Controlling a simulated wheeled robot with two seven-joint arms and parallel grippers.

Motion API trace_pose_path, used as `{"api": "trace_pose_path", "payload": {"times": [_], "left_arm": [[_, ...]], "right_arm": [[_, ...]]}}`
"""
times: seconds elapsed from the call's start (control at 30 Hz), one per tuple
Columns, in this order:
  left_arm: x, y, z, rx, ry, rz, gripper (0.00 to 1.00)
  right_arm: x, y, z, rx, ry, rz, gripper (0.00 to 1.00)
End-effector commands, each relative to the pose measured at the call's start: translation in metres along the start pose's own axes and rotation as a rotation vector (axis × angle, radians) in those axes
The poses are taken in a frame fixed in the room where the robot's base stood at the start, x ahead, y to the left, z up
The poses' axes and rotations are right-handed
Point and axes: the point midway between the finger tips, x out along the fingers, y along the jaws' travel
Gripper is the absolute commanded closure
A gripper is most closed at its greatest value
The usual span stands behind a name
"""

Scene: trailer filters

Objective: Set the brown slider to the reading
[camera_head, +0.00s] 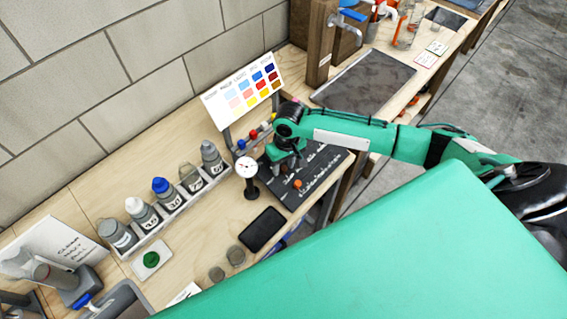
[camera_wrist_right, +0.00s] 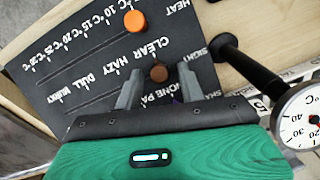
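The brown slider (camera_wrist_right: 159,73) is a small round knob on a dark board (camera_wrist_right: 70,40) in the right wrist view. It sits near the CLEAR end of the row marked CLEAR, HAZY, DULL, MURKY. My right gripper (camera_wrist_right: 160,84) is open, one grey finger on either side of the knob, with visible gaps. In the head view my right gripper (camera_head: 287,168) is low over the board's upper left part and hides the brown knob. A white dial gauge (camera_head: 247,167) stands beside the board; part of it shows in the wrist view (camera_wrist_right: 303,118). My left gripper is not in view.
An orange knob (camera_wrist_right: 135,20) sits on the °C row. A colour chart (camera_head: 247,90) stands behind. A row of bottles (camera_head: 162,190), a black pad (camera_head: 263,229) and a sign reading CLEAR, HAZY, DULL (camera_head: 60,243) are to the left.

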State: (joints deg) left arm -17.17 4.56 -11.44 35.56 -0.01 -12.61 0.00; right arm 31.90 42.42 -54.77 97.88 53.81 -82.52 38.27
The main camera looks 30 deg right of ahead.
Motion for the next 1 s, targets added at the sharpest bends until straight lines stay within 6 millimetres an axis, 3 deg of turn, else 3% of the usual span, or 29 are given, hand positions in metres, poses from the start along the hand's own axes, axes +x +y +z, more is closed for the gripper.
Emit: {"api": "trace_pose_path", "payload": {"times": [0.33,0.53,0.8,1.0], "left_arm": [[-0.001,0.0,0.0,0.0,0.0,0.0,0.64],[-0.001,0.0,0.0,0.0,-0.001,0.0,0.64],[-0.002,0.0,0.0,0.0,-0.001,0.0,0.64],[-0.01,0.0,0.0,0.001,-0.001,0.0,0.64]], "right_arm": [[0.004,0.0,0.0,0.0,0.0,0.0,0.62],[0.004,0.0,0.0,0.0,0.0,0.0,1.0],[0.002,0.004,-0.001,0.001,0.0,0.001,1.0],[-0.002,0.032,-0.008,0.005,-0.001,0.002,1.0]]}}
